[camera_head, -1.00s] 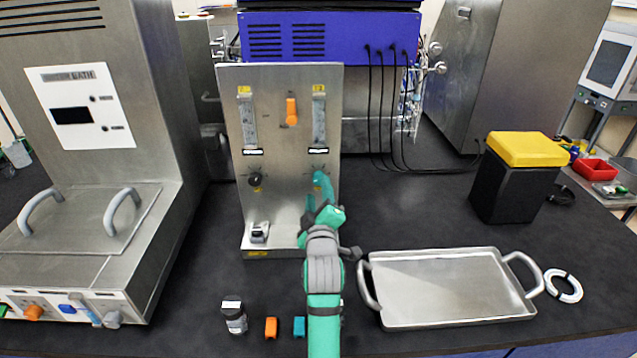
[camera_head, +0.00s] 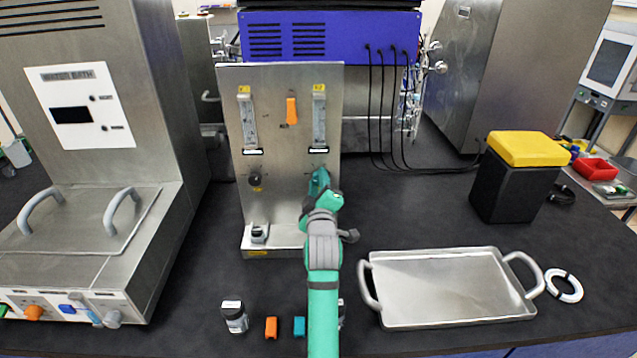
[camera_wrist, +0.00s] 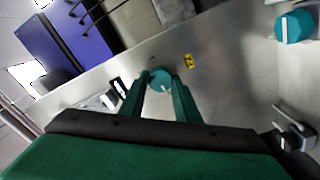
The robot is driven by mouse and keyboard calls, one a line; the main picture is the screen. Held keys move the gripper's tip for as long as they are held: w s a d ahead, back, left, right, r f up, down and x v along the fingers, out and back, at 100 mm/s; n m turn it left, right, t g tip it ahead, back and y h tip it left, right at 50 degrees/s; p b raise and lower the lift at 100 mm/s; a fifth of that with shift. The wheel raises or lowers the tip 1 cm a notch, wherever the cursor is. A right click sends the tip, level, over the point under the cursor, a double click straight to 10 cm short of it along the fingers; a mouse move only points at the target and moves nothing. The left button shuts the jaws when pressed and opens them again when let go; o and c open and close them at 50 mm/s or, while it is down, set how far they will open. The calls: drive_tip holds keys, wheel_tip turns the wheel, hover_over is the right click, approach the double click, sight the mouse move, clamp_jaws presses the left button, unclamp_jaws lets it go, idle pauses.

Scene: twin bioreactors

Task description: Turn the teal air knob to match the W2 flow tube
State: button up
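The upright steel panel (camera_head: 285,175) carries two flow tubes, a left one (camera_head: 248,122) and a right one (camera_head: 319,118), with yellow labels. A round teal knob (camera_wrist: 161,78) sits between my gripper's fingertips (camera_wrist: 163,76) in the wrist view, beside a small yellow label (camera_wrist: 189,61). The fingers flank the knob closely; I cannot tell whether they press on it. In the head view my gripper (camera_head: 319,180) covers the knob below the right tube. The float levels are too small to read. A second teal piece with a white stripe (camera_wrist: 294,27) shows at upper right in the wrist view.
A black knob (camera_head: 255,180) and an orange valve (camera_head: 291,110) are on the panel.

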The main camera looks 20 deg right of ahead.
drive_tip(key=shift+m, duration=0.4)
drive_tip(key=m, duration=2.2)
drive_tip(key=shift+d+m, duration=0.15)
drive_tip(key=shift+m, duration=0.25)
drive_tip(key=o, duration=1)
drive_tip(key=shift+s+d, duration=0.1)
drive_tip(key=shift+o, duration=0.2)
drive_tip(key=shift+s, duration=0.1)
